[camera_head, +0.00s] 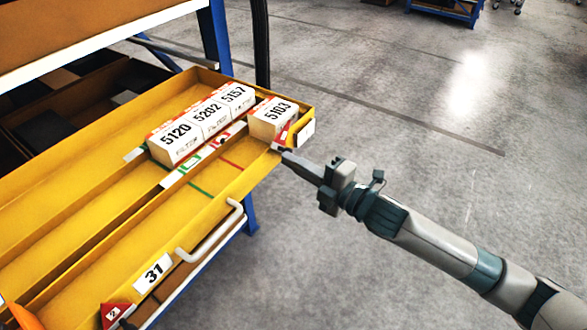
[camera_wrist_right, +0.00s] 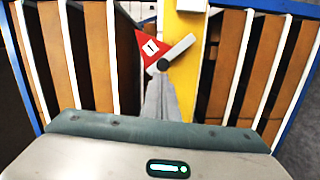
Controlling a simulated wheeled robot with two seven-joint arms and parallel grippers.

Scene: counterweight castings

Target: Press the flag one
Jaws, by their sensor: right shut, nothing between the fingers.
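Flag one is a red piece with a white "1" label (camera_wrist_right: 147,47) in the right wrist view, beside a dark round pivot and a pale grey bar. In the head view its red part (camera_head: 284,133) shows small at the near right corner of the yellow drawer (camera_head: 219,208). My right gripper (camera_head: 287,155) is shut and empty, its tips right by the flag's pivot. The closed fingers (camera_wrist_right: 161,84) point up at the pivot in the wrist view; I cannot tell whether they touch.
White numbered boxes (camera_head: 176,139) stand in the drawer, with box 5103 (camera_head: 271,116) nearest the flag. Another red flag, labelled 2 (camera_head: 115,313), and a white handle (camera_head: 212,237) are on the drawer's front. Blue rack posts (camera_head: 215,38) stand behind.

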